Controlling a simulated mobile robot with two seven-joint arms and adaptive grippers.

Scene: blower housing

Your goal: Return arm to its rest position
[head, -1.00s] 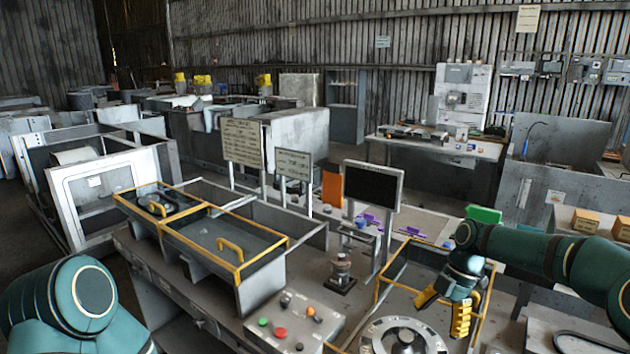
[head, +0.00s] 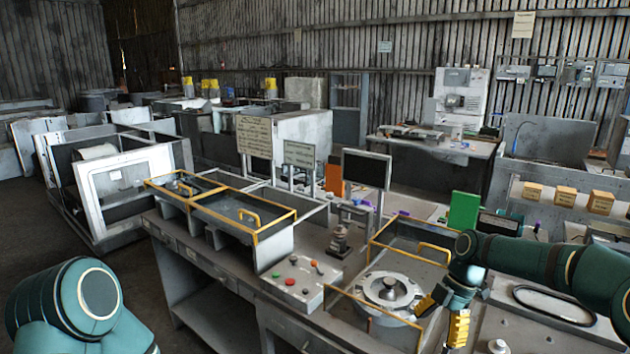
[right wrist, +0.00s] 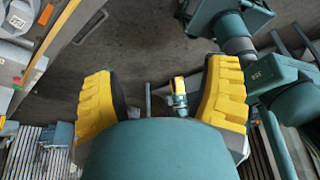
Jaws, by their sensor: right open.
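My right arm (head: 545,262) comes in from the right, over the right part of the workbench. My right gripper (head: 442,318) hangs from it with its yellow fingers spread and nothing between them. It is beside the round grey housing (head: 412,310), at its right in the head view; whether they touch cannot be told. In the right wrist view, the open, empty gripper (right wrist: 162,88) is above dark floor. My left arm (head: 80,305) shows as a bent teal link at lower left; its gripper is not seen in the head view.
Yellow-edged bins (head: 240,211), a button box (head: 300,280), a small press-like fixture (head: 340,240) and a dark screen (head: 366,168) stand on the bench. A yellow-edged frame (head: 420,248) is behind the housing. Dark floor (head: 60,215) is open at left.

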